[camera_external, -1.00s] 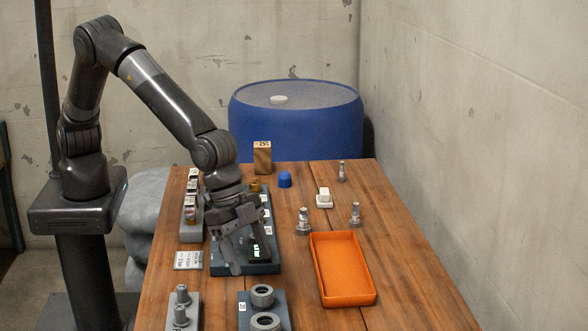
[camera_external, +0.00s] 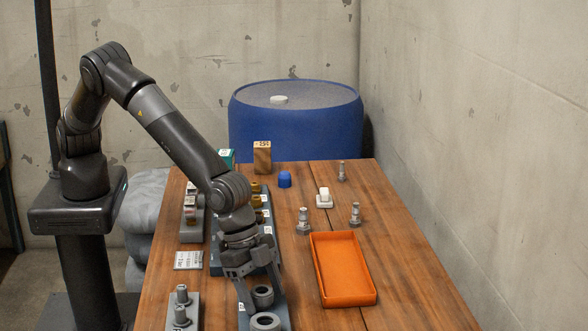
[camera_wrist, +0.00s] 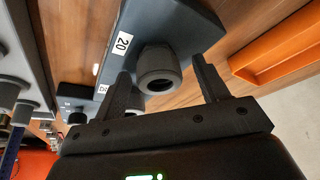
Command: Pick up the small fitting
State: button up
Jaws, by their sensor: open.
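Two grey ring-shaped fittings stand on a blue-grey block (camera_external: 282,312) at the table's front: a smaller one (camera_external: 263,294) behind a larger one (camera_external: 265,321). My gripper (camera_external: 254,304) is over this block, pointing down, partly hiding it. In the wrist view my gripper (camera_wrist: 161,67) is open, with a grey round fitting (camera_wrist: 160,76) showing between its fingers, beside a label reading 20 (camera_wrist: 123,41). Another grey fitting (camera_wrist: 134,103) is partly hidden behind the left finger. I cannot tell whether the fingers touch either fitting.
An orange tray (camera_external: 342,292) lies empty right of the block. A grey block with fittings (camera_external: 182,310) stands to the left. Behind my gripper is a rack with brass fittings (camera_external: 256,201). Several small metal fittings (camera_external: 303,221) stand at the right. A blue cap (camera_external: 285,180) is farther back.

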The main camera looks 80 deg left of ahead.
jog(key=shift+c, duration=0.5)
jog(key=c, duration=1)
jog(key=shift+o, duration=0.2)
jog(key=shift+r, duration=0.1)
